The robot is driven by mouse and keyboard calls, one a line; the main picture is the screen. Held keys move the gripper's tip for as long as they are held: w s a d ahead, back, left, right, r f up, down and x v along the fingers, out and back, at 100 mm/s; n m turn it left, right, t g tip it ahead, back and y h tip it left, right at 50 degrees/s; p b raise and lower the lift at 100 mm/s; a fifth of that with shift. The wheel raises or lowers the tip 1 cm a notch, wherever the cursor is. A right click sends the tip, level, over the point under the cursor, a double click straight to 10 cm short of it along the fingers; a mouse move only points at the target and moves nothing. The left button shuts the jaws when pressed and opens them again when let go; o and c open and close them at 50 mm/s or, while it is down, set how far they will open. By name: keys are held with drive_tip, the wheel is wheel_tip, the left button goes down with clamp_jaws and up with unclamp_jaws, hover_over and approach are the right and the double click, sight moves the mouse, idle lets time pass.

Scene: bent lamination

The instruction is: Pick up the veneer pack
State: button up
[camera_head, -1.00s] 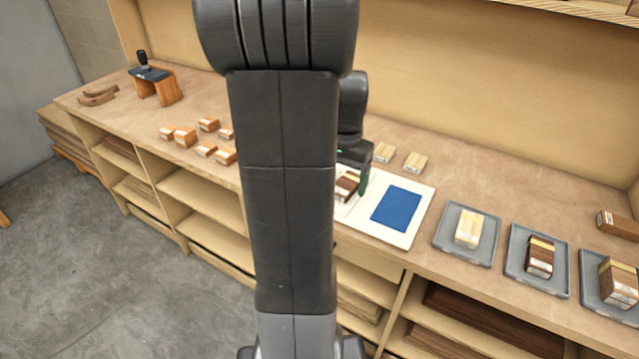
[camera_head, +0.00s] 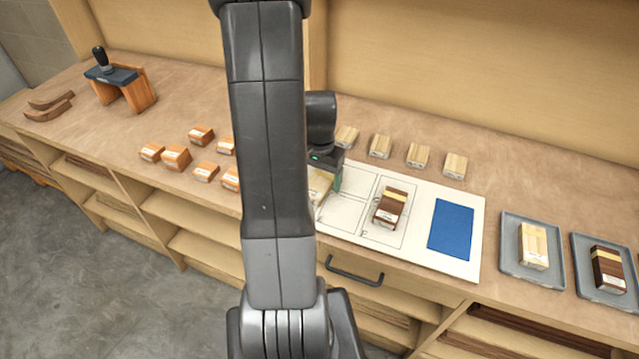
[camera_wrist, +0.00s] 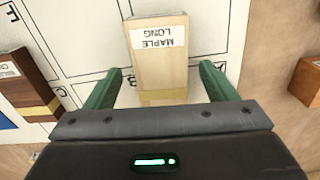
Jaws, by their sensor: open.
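A pale veneer pack labelled MAPLE LONG (camera_wrist: 158,60) lies on the white marked board (camera_wrist: 85,45), between the two green fingers of my gripper (camera_wrist: 160,74) in the wrist view. The fingers are open, with a gap on each side of the pack. In the head view my gripper (camera_head: 327,186) is low over the board's left part, and my arm hides part of the pale pack (camera_head: 319,184). A dark brown pack with a light stripe (camera_head: 390,208) lies in the cell to the right; it also shows at the wrist view's left edge (camera_wrist: 28,82).
Several orange-brown blocks (camera_head: 176,157) stand left of the board, and several pale blocks (camera_head: 419,155) stand behind it. A blue rectangle (camera_head: 451,230) is on the board's right. Grey trays (camera_head: 517,268) hold packs farther right. A wooden stand (camera_head: 131,92) is far left.

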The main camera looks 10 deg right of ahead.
drive_tip(key=shift+f, duration=0.35)
drive_tip(key=c, duration=1.1)
